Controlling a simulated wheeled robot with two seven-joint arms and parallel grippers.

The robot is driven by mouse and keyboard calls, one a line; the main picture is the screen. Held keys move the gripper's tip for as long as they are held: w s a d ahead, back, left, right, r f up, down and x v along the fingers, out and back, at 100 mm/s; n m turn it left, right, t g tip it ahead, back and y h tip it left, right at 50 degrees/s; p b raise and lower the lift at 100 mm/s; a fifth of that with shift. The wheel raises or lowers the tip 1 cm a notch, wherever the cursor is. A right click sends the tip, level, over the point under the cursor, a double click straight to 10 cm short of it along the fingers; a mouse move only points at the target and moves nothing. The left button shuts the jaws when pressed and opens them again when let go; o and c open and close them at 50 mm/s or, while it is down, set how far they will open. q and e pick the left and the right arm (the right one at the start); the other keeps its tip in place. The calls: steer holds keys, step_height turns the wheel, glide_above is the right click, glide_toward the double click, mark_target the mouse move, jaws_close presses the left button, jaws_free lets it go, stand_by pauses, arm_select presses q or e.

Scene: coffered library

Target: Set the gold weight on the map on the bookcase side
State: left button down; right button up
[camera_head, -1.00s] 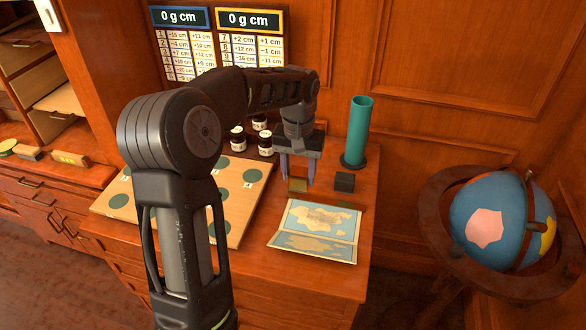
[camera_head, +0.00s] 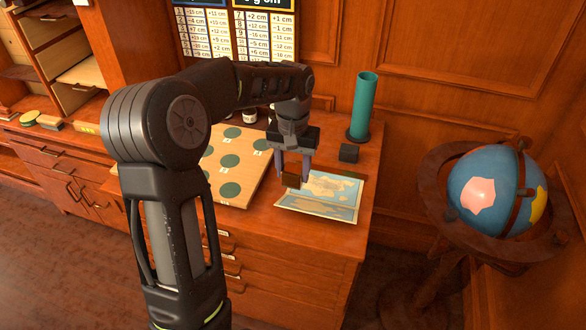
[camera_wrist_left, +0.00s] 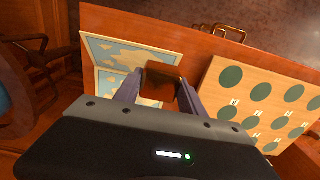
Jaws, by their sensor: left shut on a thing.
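The gold weight (camera_head: 291,180), a small block that looks dark brown-gold in shade, is between the fingers of my left gripper (camera_head: 292,172), which is shut on it. In the left wrist view the weight (camera_wrist_left: 160,82) sits between both fingertips. The map (camera_head: 325,198), an open blue and tan sheet, lies on the cabinet top. In the head view the weight overlaps the map's left part; I cannot tell whether it touches the sheet. The map (camera_wrist_left: 112,55) also shows beside the weight in the left wrist view. My right gripper is not in view.
A dark block (camera_head: 349,153) and a green cylinder (camera_head: 362,105) stand behind the map. A board with green discs (camera_head: 229,188) lies left of it. The bookcase (camera_head: 60,65) is at the left, a globe (camera_head: 497,192) at the right.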

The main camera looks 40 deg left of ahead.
arm_select(q)
steer(key=b, duration=0.3)
glide_above(293, 205)
steer(key=shift+w+a+f, duration=0.1)
steer(key=shift+f, duration=0.95)
steer(key=shift+w+f, duration=0.1)
steer(key=shift+f, duration=0.95)
steer(key=shift+f, duration=0.15)
steer(key=shift+f+b, duration=2.85)
steer(key=shift+f, duration=1.55)
steer(key=c, duration=0.6)
jaws_free()
steer(key=shift+f, duration=0.1)
step_height(293, 205, up, 8)
